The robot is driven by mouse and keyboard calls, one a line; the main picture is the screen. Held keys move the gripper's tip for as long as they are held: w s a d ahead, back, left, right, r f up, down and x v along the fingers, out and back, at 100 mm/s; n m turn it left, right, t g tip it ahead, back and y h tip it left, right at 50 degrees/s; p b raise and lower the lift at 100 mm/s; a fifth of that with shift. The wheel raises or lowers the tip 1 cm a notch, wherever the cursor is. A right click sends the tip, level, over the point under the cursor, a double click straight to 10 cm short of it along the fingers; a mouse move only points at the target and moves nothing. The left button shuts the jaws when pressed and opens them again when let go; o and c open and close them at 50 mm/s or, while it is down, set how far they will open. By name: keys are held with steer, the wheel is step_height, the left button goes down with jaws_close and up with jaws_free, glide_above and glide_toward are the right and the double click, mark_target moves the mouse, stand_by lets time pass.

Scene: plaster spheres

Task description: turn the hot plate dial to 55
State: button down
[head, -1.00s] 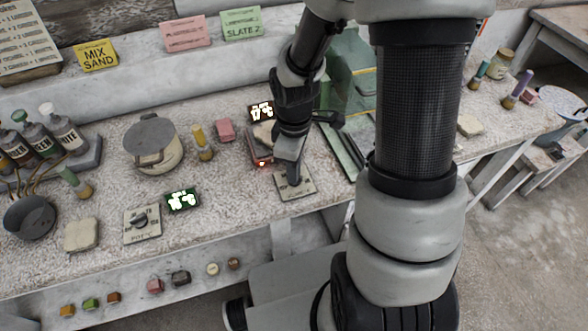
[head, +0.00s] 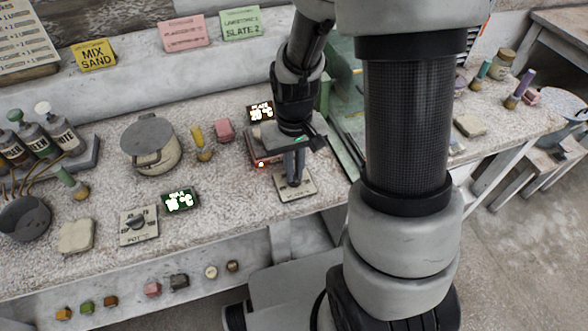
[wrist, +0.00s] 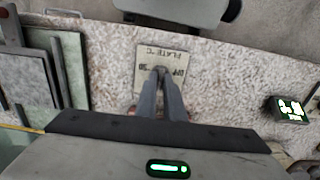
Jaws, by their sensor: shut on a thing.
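The hot plate dial plate (head: 303,188) lies near the bench's front edge; in the wrist view its light panel (wrist: 145,76) reads "PLATE °C", with "OFF" and "30" partly legible. My gripper (head: 293,182) points down over its middle. In the wrist view my gripper (wrist: 161,72) is shut on the dial knob, which is mostly hidden by the fingers, so its pointer cannot be read. The plate's display (head: 260,112) seems to show 20 °C. The hot plate (head: 262,158), with a small red light, is partly hidden behind my gripper.
A second dial panel marked POT (head: 139,226) and its green display (head: 180,201) are to the left. A lidded pot (head: 152,148), a yellow-topped tool (head: 200,142) and a pink block (head: 224,130) stand behind. Green-grey slabs (wrist: 38,75) lie beside the dial panel.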

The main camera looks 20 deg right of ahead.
mark_target(295, 176)
steer(key=m, duration=0.3)
steer(key=shift+m, duration=0.3)
steer(key=shift+m+p, duration=0.4)
steer(key=shift+m, duration=1.3)
steer(key=c, duration=1.9)
jaws_free()
steer(key=shift+o, duration=0.2)
step_height(295, 176, up, 18)
steer(key=p, duration=0.3)
steer(key=shift+f, duration=0.25)
steer(key=shift+s, duration=0.15)
